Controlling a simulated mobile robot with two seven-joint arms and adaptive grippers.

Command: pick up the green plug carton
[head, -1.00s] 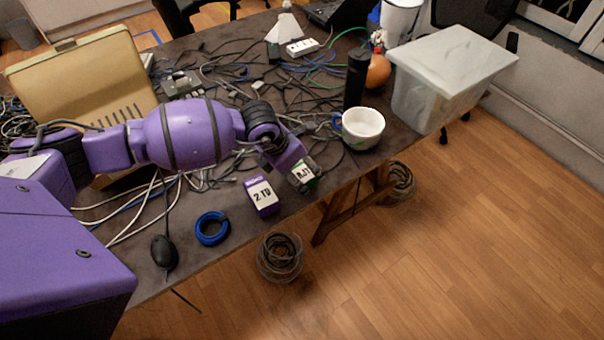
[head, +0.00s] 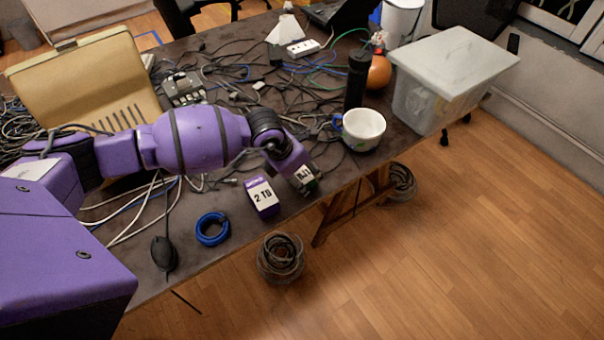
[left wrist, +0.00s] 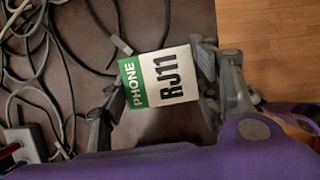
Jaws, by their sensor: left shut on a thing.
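The green plug carton (left wrist: 158,78) is a small box with a green "PHONE" band and a white face marked "RJ11". In the left wrist view it sits between the two fingers of my left gripper (left wrist: 160,95), which is shut on it. In the head view the carton (head: 308,180) shows only partly, below my left gripper (head: 303,175) near the table's front edge. The gripper hides much of it there. I cannot tell whether it touches the table. My right gripper is not in view.
A purple and white "2 TB" carton (head: 264,197) stands just left of the gripper. A blue cable coil (head: 213,230), a black mouse (head: 164,254) and a white cup (head: 361,130) are nearby. Many loose cables cover the table behind. The table edge (head: 240,252) is close.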

